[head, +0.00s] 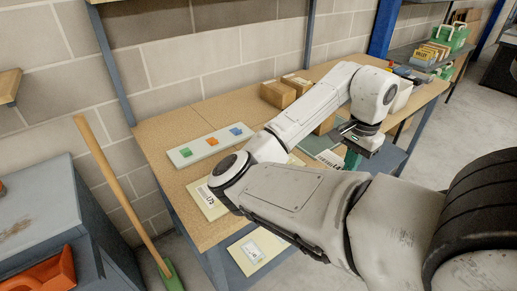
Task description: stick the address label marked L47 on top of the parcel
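My gripper (352,158) points down over the right part of the wooden bench. A green part shows at its tip; I cannot tell whether that is a finger or something held. Its fingertips are too small and dark to read. A pale label with a barcode (330,159) lies just left of my gripper. Another cream label (208,203) lies at the bench's front left, partly covered by my arm. I cannot read L47 on either. Brown cardboard boxes (277,95) stand at the back; another (326,125) is partly hidden behind my arm. I cannot tell which is the parcel.
A pale strip (190,153) with green, orange and blue blocks lies on the bench (165,130). A labelled sheet (257,251) is lower, below the bench's front edge. A broom (120,195) and grey cabinet (40,215) stand left. Green crates (450,38) are back right.

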